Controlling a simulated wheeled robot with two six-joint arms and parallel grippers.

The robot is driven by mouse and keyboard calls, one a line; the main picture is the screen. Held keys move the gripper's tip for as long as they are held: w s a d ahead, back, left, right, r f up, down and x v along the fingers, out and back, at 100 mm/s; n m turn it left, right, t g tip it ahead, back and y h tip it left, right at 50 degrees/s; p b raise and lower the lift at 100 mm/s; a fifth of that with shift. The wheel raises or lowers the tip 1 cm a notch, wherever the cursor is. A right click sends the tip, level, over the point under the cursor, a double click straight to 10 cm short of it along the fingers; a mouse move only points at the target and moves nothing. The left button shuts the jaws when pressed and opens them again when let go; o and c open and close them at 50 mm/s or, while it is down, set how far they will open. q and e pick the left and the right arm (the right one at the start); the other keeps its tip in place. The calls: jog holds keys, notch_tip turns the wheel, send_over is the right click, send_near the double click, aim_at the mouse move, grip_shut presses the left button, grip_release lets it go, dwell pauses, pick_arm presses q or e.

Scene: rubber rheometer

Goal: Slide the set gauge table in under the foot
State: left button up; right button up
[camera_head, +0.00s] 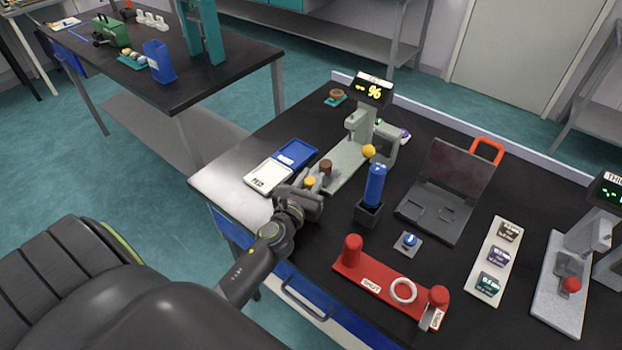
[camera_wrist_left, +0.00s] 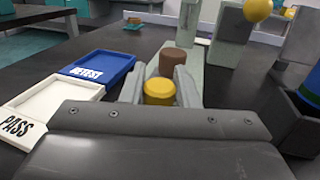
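The set gauge (camera_head: 374,92) is a pale grey-green instrument with a "%" display, near the middle of the bench. Its head and foot area stand over the back of a long base (camera_head: 345,172); the foot itself is too small to make out. At the front end are a yellow knob (camera_wrist_left: 159,92) and, just behind it, a brown cylinder (camera_wrist_left: 180,62), both forward of the head. My left gripper (camera_wrist_left: 160,88) has one finger on each side of the knob, with no clear gap. In the head view, my left gripper (camera_head: 308,196) is at the knob. My right gripper is out of view.
White PASS (camera_head: 268,177) and blue RETEST (camera_head: 296,153) trays lie left of the gauge. A blue cylinder (camera_head: 376,184) in a dark holder stands to its right. A red rack (camera_head: 375,282) lies in front, an open dark case (camera_head: 447,190) farther right.

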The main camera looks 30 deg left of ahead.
aim_at(320, 171)
pick_arm(q)
grip_shut()
jog(key=shift+w+d, duration=0.15)
jog(key=shift+w, duration=1.8)
jog(key=shift+s, duration=0.1)
jog(key=o, duration=0.8)
grip_release()
jog(key=s+d, duration=0.1)
jog(key=s, duration=0.4)
jog(key=s+d, duration=0.1)
jog(key=s, duration=0.4)
jog(key=s+b, duration=0.1)
jog(key=s, duration=0.4)
jog(key=shift+s+d+f, duration=0.15)
jog(key=shift+s+d, duration=0.1)
jog(key=shift+d, duration=0.15)
jog(key=shift+s+d, duration=0.2)
jog(key=shift+s, duration=0.6)
